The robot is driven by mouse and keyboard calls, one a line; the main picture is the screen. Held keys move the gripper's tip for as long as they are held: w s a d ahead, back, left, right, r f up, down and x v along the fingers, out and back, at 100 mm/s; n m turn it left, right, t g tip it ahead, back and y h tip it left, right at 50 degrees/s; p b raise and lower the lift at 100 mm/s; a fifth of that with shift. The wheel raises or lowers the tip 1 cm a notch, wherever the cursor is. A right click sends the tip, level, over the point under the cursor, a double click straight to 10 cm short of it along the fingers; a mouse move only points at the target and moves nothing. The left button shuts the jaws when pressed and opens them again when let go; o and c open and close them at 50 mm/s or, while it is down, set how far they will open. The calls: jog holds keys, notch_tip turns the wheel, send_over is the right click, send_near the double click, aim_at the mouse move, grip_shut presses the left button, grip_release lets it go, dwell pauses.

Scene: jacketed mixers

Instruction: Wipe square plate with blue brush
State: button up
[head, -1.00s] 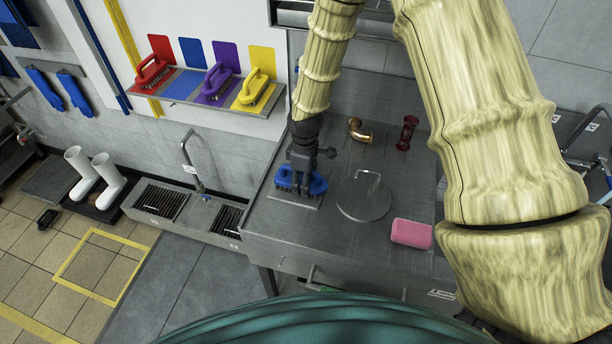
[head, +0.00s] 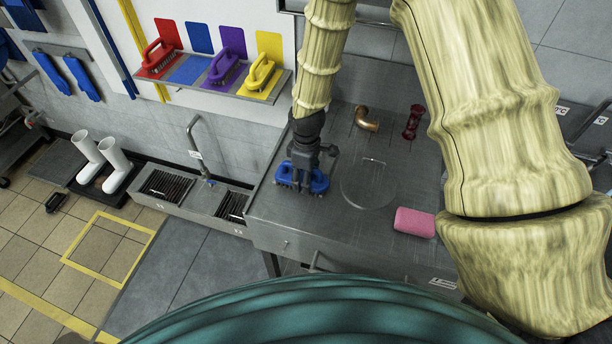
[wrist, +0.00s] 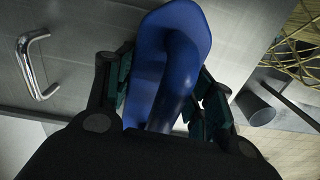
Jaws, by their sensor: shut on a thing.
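My gripper (head: 306,164) is shut on the handle of the blue brush (head: 290,176) at the left part of the steel counter. The brush's bristles point down at the counter; I cannot tell whether they touch it. In the wrist view the blue brush (wrist: 170,60) sits between both fingers (wrist: 160,95). The square plate is not clearly visible now; the brush and gripper cover the spot where a pale plate edge showed earlier.
A pink sponge (head: 414,222), a copper elbow pipe (head: 367,119) and a dark red fitting (head: 413,121) are on the counter (head: 290,220). A wall shelf (head: 215,78) holds red, purple and yellow brushes.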

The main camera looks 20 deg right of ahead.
jog(key=shift+w+d, duration=0.7)
jog(key=shift+w, duration=0.35)
jog(key=shift+w+d, duration=0.7)
jog(key=shift+w, duration=0.3)
jog(key=shift+w+d+f, duration=0.1)
jog(key=shift+w+d, duration=0.7)
jog(key=shift+w, duration=0.25)
jog(key=shift+w+r+p, duration=0.15)
jog(key=shift+r+p, duration=0.5)
jog(key=shift+p, duration=0.1)
notch_tip(320, 180, up, 2)
jog(key=shift+r+p, duration=0.1)
jog(key=shift+p, duration=0.45)
jog(key=shift+r, duration=0.8)
jog(key=shift+r+p, duration=0.35)
jog(key=shift+r, duration=0.1)
